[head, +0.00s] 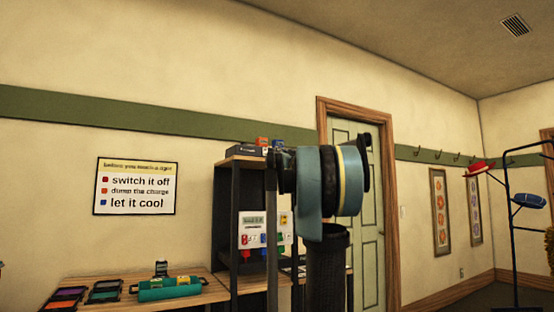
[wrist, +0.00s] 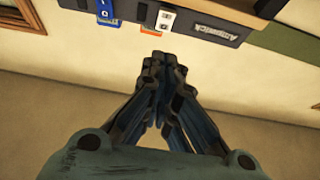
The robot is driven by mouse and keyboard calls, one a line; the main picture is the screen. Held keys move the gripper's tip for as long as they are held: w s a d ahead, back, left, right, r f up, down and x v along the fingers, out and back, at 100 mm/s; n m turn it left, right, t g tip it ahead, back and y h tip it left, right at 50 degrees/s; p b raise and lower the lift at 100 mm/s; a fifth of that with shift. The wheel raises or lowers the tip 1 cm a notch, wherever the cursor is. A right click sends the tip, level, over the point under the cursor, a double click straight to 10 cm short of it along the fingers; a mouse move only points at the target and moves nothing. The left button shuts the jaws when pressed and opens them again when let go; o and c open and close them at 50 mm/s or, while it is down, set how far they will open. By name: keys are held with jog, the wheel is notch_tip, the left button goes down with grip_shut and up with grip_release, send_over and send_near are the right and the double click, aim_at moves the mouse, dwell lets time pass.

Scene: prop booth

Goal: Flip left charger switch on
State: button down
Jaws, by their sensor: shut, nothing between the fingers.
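In the wrist view a dark grey box (wrist: 205,30) lettered "Ampwick" crosses the top of the picture. A blue rocker switch piece (wrist: 107,12) marked with I and O is on its left part. A white piece with dark marks (wrist: 165,20) is to its right, with an orange strip (wrist: 152,31) beside it. Which piece is the left charger switch, and its position, I cannot tell. My gripper (wrist: 163,62) is shut and empty, its tips just below the box in the picture and apart from it. In the head view my arm hides the gripper.
A dark shelf unit (head: 228,212) holds a dark box (head: 244,151) on top and a white panel (head: 250,220) lower down. A wooden table (head: 205,293) at left carries trays and a teal case (head: 168,288). A door (head: 345,127) and hat stand (head: 512,230) are right.

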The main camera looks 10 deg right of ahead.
send_near(265, 149)
notch_tip(265, 149, up, 3)
jog(key=w, duration=0.3)
jog(key=w+a+f, duration=0.1)
jog(key=shift+w+a, duration=0.1)
